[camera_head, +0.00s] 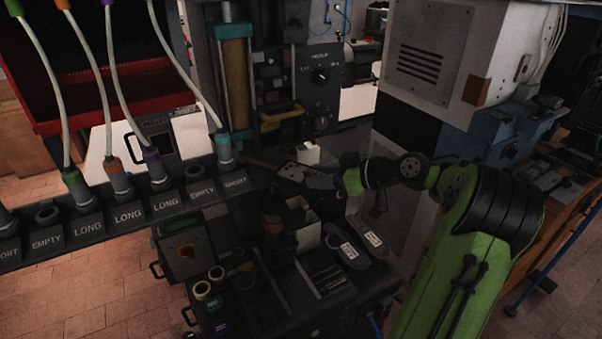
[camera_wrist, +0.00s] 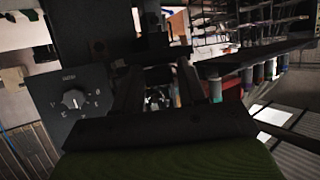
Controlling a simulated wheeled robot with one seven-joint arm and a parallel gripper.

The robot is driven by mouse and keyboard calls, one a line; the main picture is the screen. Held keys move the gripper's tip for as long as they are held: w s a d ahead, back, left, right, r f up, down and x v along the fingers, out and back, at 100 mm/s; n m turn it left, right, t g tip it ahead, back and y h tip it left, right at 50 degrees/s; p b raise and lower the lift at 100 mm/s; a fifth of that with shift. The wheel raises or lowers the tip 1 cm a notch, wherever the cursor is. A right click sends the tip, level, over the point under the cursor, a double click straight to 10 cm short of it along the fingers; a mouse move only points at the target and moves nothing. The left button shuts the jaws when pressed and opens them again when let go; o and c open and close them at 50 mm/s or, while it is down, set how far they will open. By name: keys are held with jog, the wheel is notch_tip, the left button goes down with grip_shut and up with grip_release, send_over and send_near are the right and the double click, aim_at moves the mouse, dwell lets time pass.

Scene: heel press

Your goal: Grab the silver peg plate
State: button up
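A small silver plate with dark dots (camera_head: 293,171), which looks like the peg plate, is near the middle of the head view, below the press. My gripper (camera_head: 314,180) is at its right end, very close to it; I cannot tell whether they touch. In the wrist view my gripper (camera_wrist: 158,92) shows two dark fingers apart, with a gap between them. A small speckled grey shape (camera_wrist: 157,99) shows in that gap; I cannot tell if it is the plate. The area is dark.
The press (camera_head: 232,75) and its dial panel (camera_head: 319,80) stand just behind. A row of labelled connector sockets (camera_head: 130,208) with cables runs at left. Two shoe-like items (camera_head: 362,240) and a dark slotted rack (camera_head: 318,275) lie below. A large grey machine (camera_head: 425,55) stands at right.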

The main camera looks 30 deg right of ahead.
grip_shut()
jog(key=shift+r, duration=0.1)
